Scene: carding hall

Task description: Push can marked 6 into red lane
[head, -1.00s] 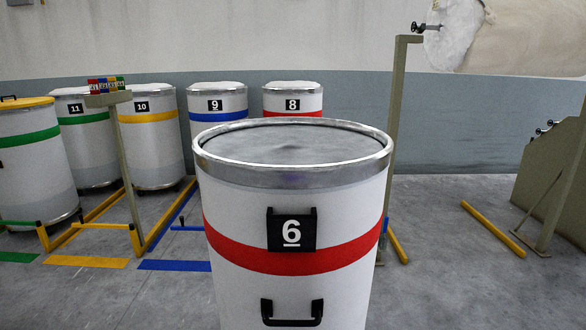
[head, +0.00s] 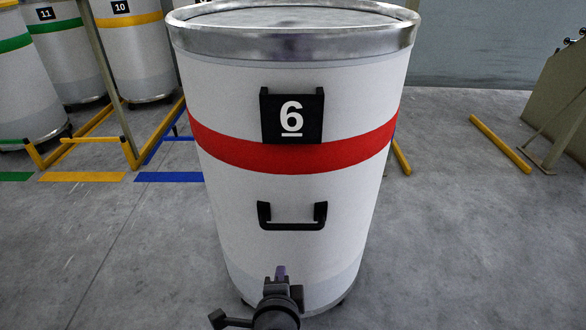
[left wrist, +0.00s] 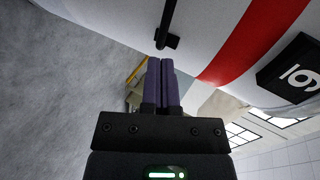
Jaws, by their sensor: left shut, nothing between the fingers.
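The can marked 6 (head: 235,210) stands upright close in front of me, white with a red band, a black number plate (head: 291,115) and a black handle (head: 291,217). My left gripper (head: 281,272) is shut and empty, below the handle in the head view. In the left wrist view its purple fingers (left wrist: 160,64) point toward the can's wall (left wrist: 215,25), near the handle (left wrist: 166,35); whether they touch cannot be told. No red floor marking shows; the can hides the floor behind it. My right gripper is not in view.
Yellow (head: 82,177) and blue (head: 169,177) floor strips lie at the left, with low lane rails (head: 52,155) behind. Cans 10 (head: 135,60) and 11 (head: 65,70) stand at the back left.

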